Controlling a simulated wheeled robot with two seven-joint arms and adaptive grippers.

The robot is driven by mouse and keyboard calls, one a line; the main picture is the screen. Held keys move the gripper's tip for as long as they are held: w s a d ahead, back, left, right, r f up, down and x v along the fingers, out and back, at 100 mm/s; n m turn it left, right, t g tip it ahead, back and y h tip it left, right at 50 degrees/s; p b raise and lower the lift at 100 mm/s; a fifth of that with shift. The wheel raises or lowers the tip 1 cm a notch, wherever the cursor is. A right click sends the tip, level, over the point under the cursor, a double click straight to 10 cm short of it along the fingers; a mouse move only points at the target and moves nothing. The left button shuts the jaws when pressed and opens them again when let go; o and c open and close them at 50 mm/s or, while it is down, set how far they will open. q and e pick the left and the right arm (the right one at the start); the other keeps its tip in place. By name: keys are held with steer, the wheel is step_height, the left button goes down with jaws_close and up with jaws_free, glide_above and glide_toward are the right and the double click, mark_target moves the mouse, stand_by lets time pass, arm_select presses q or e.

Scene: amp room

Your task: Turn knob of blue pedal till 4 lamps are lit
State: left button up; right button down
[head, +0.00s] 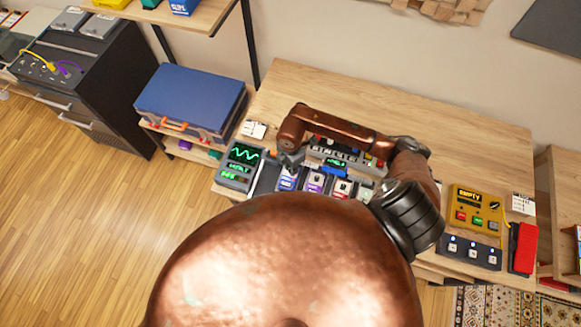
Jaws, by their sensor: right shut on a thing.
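A row of small pedals lies near the front edge of the wooden table. The blue pedal (287,182) is at the left of the row, beside a purple pedal (314,184) and a red one (342,188). My right gripper (289,163) points down at the top of the blue pedal and is shut on what appears to be its knob. The fingers hide the knob. Lit lamps on the blue pedal cannot be made out at this size. My left gripper is not in view.
A grey unit with a green wave screen (240,166) stands left of the pedals. A rack unit (335,152) is behind them. A yellow box (475,208) and a footswitch (470,248) are at the right. The table's back (340,95) is clear.

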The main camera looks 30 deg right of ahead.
steer(key=shift+f, duration=0.1)
stand_by(0.3)
steer(key=c, duration=1.8)
jaws_free()
steer(key=shift+c, duration=0.2)
